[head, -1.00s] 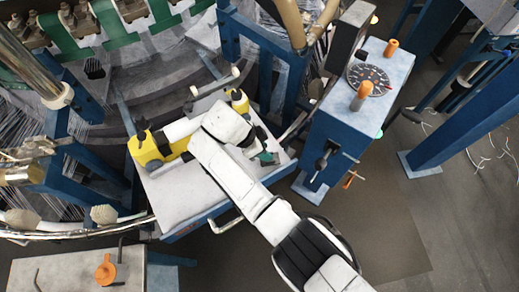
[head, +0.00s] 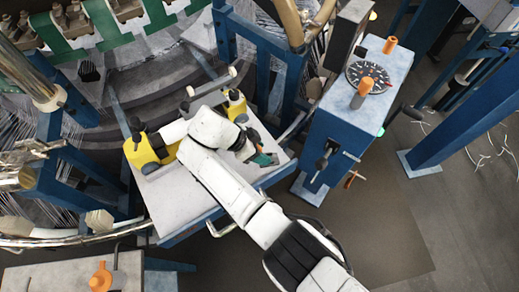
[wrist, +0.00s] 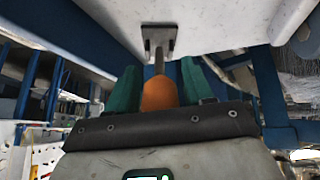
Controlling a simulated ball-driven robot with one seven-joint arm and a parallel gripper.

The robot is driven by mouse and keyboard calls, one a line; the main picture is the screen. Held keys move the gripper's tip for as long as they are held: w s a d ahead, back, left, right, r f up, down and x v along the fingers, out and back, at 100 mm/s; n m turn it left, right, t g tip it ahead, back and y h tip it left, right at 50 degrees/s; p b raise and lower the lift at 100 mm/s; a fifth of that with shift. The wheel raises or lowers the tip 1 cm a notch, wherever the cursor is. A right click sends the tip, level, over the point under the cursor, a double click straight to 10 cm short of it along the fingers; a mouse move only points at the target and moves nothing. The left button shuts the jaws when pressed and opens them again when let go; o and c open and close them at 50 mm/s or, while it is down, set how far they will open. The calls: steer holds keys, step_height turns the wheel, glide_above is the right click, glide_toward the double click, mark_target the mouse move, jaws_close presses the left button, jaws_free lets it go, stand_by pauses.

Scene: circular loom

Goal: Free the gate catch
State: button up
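In the wrist view an orange knob (wrist: 159,95) sits on a thin metal stem that runs to a small grey plate (wrist: 158,32) on a pale surface. It looks like the gate catch. My gripper (wrist: 159,66) has its teal fingers on both sides of the knob. I cannot tell whether they press on it, and the knob's near end is hidden behind the gripper's dark band. In the head view my gripper (head: 265,159) is at the right side of the pale platform (head: 185,205), and the knob is hidden there.
Two yellow-and-black units (head: 142,150) stand on the platform beside my arm. A blue console (head: 350,120) with a dial and orange knobs stands to the right. A grey bench (head: 70,275) with an orange knob is at lower left. Open floor (head: 380,235) lies at lower right.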

steer(key=shift+o, duration=0.4)
steer(key=shift+r, duration=0.1)
steer(key=v, duration=1)
steer(key=shift+a+r+b, duration=0.2)
steer(key=shift+r+b, duration=0.05)
steer(key=shift+b, duration=0.1)
steer(key=shift+s, duration=0.1)
